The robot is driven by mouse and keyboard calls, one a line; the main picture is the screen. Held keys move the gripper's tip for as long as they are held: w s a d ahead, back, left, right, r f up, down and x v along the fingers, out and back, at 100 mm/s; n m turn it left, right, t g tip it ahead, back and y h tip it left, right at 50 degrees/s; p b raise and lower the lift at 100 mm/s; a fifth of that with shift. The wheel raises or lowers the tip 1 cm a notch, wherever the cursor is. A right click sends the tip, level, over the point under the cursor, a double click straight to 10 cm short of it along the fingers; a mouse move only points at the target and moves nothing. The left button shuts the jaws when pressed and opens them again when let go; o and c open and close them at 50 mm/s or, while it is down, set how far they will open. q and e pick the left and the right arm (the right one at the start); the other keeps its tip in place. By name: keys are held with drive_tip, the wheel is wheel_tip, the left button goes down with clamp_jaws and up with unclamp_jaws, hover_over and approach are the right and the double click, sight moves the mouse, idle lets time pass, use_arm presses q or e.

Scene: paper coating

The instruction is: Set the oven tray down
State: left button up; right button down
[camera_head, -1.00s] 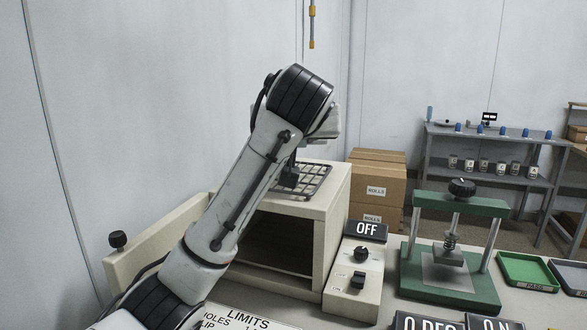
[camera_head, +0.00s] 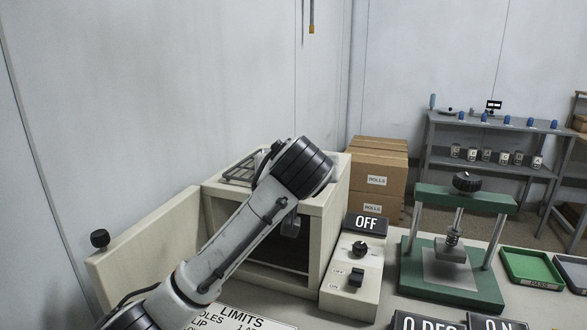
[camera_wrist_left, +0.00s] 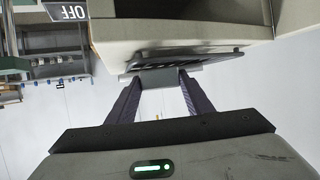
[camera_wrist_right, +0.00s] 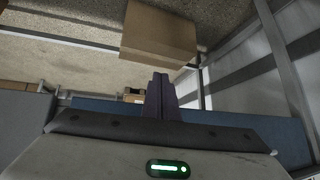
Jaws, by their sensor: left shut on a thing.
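The oven tray (camera_head: 238,172), a dark wire rack, is at the top of the cream oven (camera_head: 327,215), partly hidden behind my left arm. In the left wrist view, the tray (camera_wrist_left: 190,61) shows nearly edge-on, close along the oven's top face. I cannot tell whether it rests fully there. My left gripper (camera_wrist_left: 160,82) is shut on the tray's grey handle at the near edge. My left fingers are hidden behind the arm in the head view. My right gripper (camera_wrist_right: 160,80) is shut and empty, away from the oven.
The oven's door (camera_head: 135,240) stands open to the left. A control box (camera_head: 350,285) with an OFF sign (camera_head: 366,228) is right of the oven, then a green press (camera_head: 455,270) and a green tray (camera_head: 530,268). Cardboard boxes (camera_head: 378,180) stand behind.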

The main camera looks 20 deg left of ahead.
use_arm(q)
drive_tip(key=shift+f, duration=0.1)
drive_tip(key=o, duration=1.2)
drive_tip(key=shift+r, duration=0.2)
drive_tip(key=v, duration=1.2)
drive_tip(key=shift+f, duration=0.15)
